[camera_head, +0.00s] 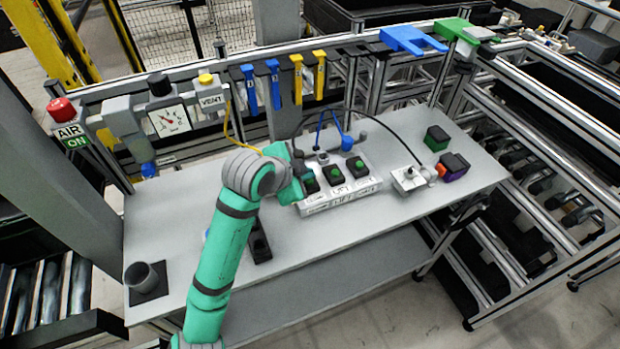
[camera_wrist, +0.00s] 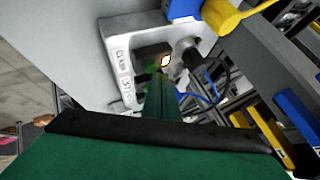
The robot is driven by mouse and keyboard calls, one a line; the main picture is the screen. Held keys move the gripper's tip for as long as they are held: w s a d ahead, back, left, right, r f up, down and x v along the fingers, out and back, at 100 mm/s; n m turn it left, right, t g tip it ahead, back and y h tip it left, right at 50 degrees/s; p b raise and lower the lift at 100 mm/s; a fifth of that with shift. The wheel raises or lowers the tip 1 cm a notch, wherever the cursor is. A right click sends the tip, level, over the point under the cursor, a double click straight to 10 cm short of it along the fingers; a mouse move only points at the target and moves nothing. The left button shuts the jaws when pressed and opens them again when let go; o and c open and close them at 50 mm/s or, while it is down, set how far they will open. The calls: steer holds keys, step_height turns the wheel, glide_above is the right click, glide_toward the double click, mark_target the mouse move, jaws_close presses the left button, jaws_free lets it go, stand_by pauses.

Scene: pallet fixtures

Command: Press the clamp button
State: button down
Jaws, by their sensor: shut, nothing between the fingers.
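A pale button box (camera_head: 340,194) stands on the bench with dark square button housings in a row. The middle one (camera_head: 334,174) and the right one (camera_head: 356,165) show green buttons. The left one (camera_head: 311,186) is partly hidden by my gripper (camera_head: 301,174). In the wrist view the box (camera_wrist: 120,33) carries a CLAMP label (camera_wrist: 119,62) with a LIFT label beside it. A dark housing (camera_wrist: 150,50) by the CLAMP label shows a bright yellow-orange light. My shut, empty green fingers (camera_wrist: 161,85) point at this area. I cannot tell whether they touch the button.
Cables rise behind the box. A small grey fixture (camera_head: 408,181) sits to its right, with green (camera_head: 436,138) and purple (camera_head: 453,166) blocks beyond. A dark cup (camera_head: 142,278) stands front left. Blue and yellow hanging pieces (camera_head: 319,75) line the back rail.

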mark_target(308, 185)
steer(key=shift+d+r, duration=0.1)
steer(key=shift+d, duration=0.05)
steer(key=shift+s+a, duration=0.1)
steer(key=shift+a, duration=0.15)
steer(key=shift+r, duration=0.25)
step_height(308, 185, up, 6)
steer(key=shift+d+f, duration=0.1)
steer(key=shift+f, duration=0.1)
stand_by(0.4)
steer(key=shift+d, duration=0.1)
